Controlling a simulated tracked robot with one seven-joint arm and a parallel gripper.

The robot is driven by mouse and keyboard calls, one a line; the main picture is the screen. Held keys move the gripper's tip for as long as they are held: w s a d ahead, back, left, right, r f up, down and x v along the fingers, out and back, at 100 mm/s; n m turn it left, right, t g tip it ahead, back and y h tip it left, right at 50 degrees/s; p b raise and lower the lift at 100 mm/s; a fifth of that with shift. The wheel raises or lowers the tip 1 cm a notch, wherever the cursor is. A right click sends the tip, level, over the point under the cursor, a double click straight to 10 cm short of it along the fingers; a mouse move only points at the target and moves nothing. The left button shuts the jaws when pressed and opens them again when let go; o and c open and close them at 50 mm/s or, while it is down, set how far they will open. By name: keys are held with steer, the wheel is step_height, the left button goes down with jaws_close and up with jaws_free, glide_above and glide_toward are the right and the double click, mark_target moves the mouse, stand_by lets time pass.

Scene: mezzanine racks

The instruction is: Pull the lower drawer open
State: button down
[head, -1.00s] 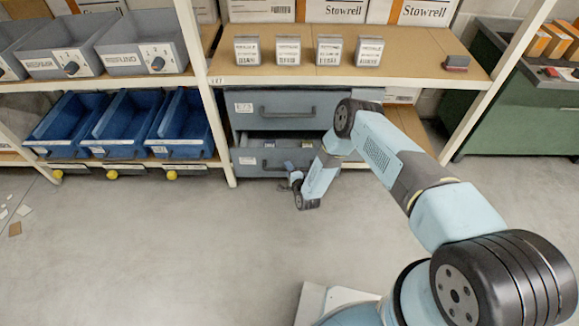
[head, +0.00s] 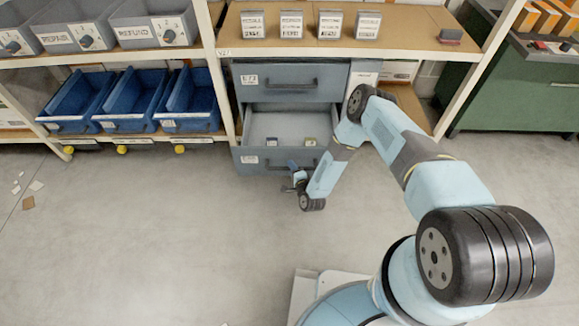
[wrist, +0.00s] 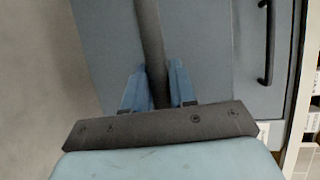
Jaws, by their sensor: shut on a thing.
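The lower drawer (head: 258,161) is a grey-blue drawer in the cabinet under the rack's shelf. It stands pulled out, with its pale inside showing in the head view. Its dark bar handle (wrist: 150,40) runs between the two blue fingers of my gripper (wrist: 157,84) in the wrist view. My gripper (head: 294,179) is shut on this handle at the drawer's front. My arm hides the right part of the drawer in the head view.
The upper drawer (head: 268,80) above is shut; its handle (wrist: 267,45) shows in the wrist view. Small boxes (head: 310,142) sit inside the lower drawer. Blue bins (head: 133,100) stand on the left. The floor (head: 160,240) in front is clear.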

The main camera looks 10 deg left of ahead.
steer(key=shift+s+a+f, duration=0.15)
steer(key=shift+s+a, duration=0.05)
steer(key=shift+s, duration=0.15)
steer(key=c, duration=1.3)
jaws_free()
steer(key=shift+o, duration=1.4)
steer(key=shift+w, duration=0.15)
steer(key=shift+d, duration=0.1)
steer(key=v, duration=1.3)
steer(key=shift+s+d, duration=0.25)
